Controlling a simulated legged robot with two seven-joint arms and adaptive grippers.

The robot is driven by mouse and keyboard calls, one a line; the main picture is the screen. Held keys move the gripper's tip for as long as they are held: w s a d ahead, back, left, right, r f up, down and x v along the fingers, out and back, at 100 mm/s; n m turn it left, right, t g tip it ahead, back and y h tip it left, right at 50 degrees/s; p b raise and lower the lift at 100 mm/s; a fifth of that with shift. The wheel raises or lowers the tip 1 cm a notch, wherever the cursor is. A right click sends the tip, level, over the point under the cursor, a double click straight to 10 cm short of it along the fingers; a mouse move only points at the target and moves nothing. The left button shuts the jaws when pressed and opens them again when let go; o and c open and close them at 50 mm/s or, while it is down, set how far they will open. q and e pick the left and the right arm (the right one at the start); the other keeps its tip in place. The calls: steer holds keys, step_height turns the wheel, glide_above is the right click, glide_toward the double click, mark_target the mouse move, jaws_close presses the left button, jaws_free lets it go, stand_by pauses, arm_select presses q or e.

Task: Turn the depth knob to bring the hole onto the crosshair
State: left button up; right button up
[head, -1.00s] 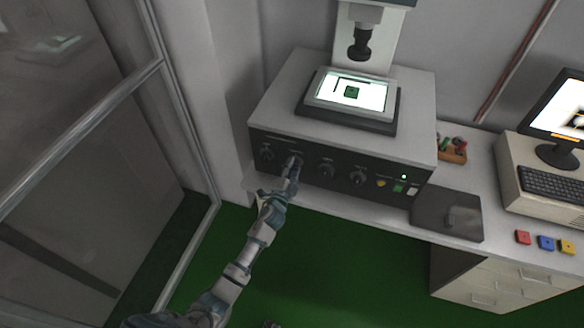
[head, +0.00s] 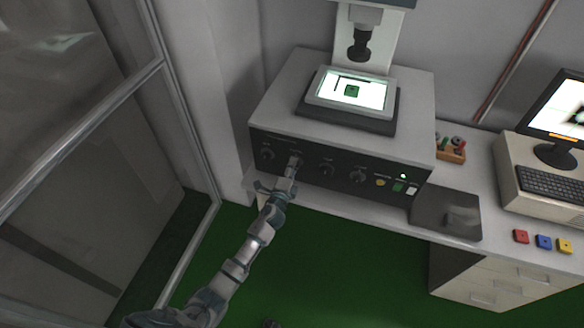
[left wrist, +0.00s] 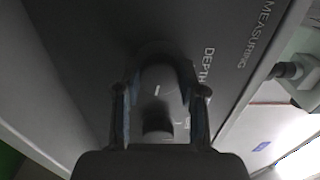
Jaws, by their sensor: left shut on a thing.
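My left gripper (head: 294,164) is at the machine's front panel, shut on the second knob from the left. In the left wrist view, its fingers (left wrist: 160,90) sit on both sides of the dark depth knob (left wrist: 158,80), with a white mark on its face and "DEPTH" printed beside it. A green square piece (head: 352,91) lies on the lit stage (head: 320,98) under the lens (head: 360,45). The monitor (head: 562,108) shows a dark shape with a green spot, cut off by the frame edge. I cannot make out the crosshair. My right gripper is out of view.
Other knobs (head: 326,169) and lit buttons (head: 398,187) are to the right on the panel. A keyboard (head: 552,182), a dark plate (head: 447,213) and red, blue and yellow blocks (head: 544,242) are on the desk. A glass partition stands at left.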

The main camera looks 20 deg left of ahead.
arm_select(q)
steer(key=shift+d+f, duration=0.1)
steer(key=shift+f, duration=0.1)
steer(key=o, duration=0.9)
steer(key=shift+o, duration=1.2)
steer(key=s, duration=1.2)
